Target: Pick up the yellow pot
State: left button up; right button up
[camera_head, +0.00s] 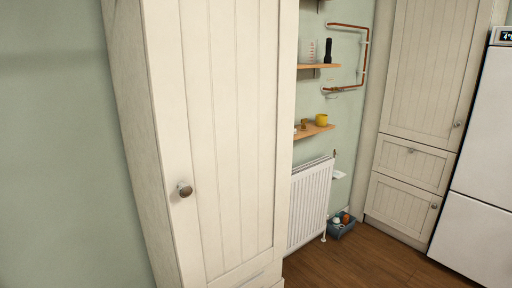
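The yellow pot (321,120) is small and stands upright on the outer end of the lower wooden shelf (313,132). The shelf is on the green wall, beyond the tall cream cupboard. Small brown items sit to the left of the pot on the same shelf, too small to name. Neither of my grippers shows in this view.
The tall cream cupboard (225,130) stands close in front and hides the shelf's left end. A white radiator (310,203) is below the shelf, with a blue crate (341,230) beside it. Copper pipe (363,65) runs above. Wooden floor (375,262) is clear at right.

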aim_at(321, 119)
jog(key=i+l+u, duration=0.1)
jog(key=l, duration=0.4)
jog(key=i+l+u, duration=0.1)
jog(key=l, duration=0.35)
jog(key=l+u, duration=0.15)
jog(key=l, duration=0.35)
jog(key=i, duration=0.05)
